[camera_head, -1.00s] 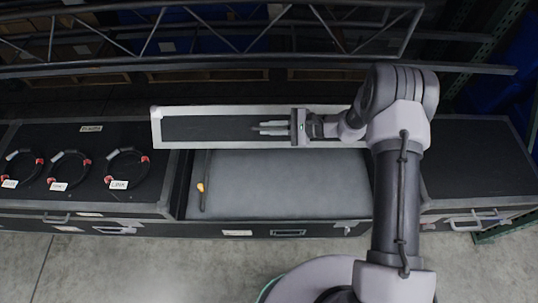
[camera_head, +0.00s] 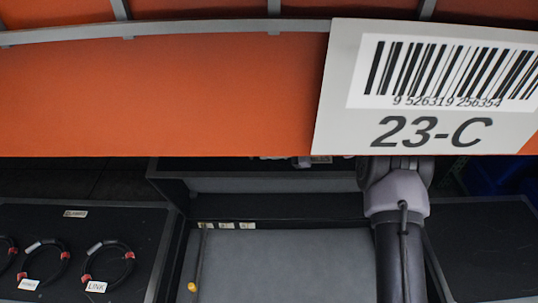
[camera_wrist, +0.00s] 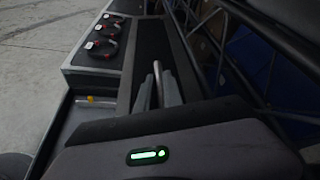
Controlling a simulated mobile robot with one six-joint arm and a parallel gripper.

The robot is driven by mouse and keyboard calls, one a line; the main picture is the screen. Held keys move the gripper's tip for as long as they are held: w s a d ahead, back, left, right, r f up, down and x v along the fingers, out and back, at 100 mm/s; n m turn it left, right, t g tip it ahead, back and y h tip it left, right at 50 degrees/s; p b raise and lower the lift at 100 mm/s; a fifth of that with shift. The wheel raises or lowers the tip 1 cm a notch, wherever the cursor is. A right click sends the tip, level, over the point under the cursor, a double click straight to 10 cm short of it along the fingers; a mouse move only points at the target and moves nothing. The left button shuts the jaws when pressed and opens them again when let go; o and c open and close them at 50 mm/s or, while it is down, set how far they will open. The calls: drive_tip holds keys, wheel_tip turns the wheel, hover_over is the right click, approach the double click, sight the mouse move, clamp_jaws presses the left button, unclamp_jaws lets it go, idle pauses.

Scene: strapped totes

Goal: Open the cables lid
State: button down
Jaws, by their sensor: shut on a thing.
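The middle case (camera_head: 280,265) is open, and its grey inside shows in the head view. Its lid (camera_head: 240,186) stands raised along the back edge, with its upper part hidden behind an orange panel. The lid also shows in the wrist view (camera_wrist: 151,50) as a long dark panel. My gripper (camera_wrist: 160,84) is shut on the lid, its fingers at the lid's edge; the exact contact is dark. The orange panel hides most of my gripper in the head view. I cannot read the small lid label clearly.
The orange panel (camera_head: 160,95) with a white 23-C label (camera_head: 430,90) fills the head view's upper half, close to the camera. Coiled cables (camera_head: 110,265) lie on the closed left case (camera_head: 70,230). A yellow-tipped dark rod (camera_head: 197,262) is at the open case's left side. Dark truss bars (camera_wrist: 245,60) show at right in the wrist view.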

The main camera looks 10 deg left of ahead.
drive_tip(key=shift+s+f, duration=0.1)
drive_tip(key=shift+f, duration=0.1)
drive_tip(key=c, duration=1.5)
unclamp_jaws()
drive_tip(key=shift+r, duration=0.1)
drive_tip(key=shift+d+r, duration=0.2)
drive_tip(key=shift+d, duration=0.2)
drive_tip(key=p+v, duration=0.3)
drive_tip(key=v, duration=1.3)
drive_tip(key=shift+d+r, duration=0.1)
drive_tip(key=shift+d, duration=0.2)
